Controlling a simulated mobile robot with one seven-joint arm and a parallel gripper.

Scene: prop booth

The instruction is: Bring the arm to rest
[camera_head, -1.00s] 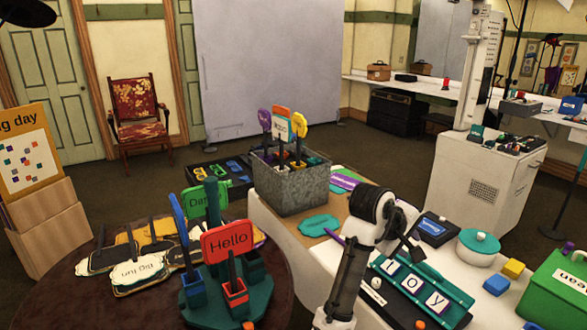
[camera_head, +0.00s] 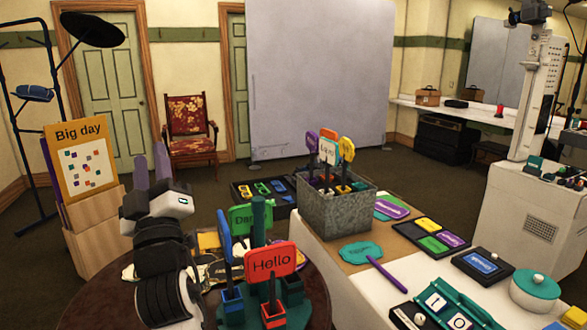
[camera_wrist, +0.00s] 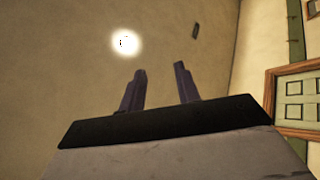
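My gripper (camera_head: 151,160) is raised at the left of the head view, above the round brown table (camera_head: 92,305). Its two purple fingers point up and stand apart with nothing between them. In the wrist view my gripper (camera_wrist: 160,70) is also open and empty, facing a bare wall and ceiling area with a bright round light (camera_wrist: 124,42). My arm covers part of the round table and some of the signs lying on it.
A stand with a red "Hello" sign (camera_head: 271,262) is right of my arm. A yellow "Big day" board (camera_head: 82,160) stands behind it to the left. A metal bin (camera_head: 336,214) of signs sits on the white table (camera_head: 345,290). Open floor lies behind.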

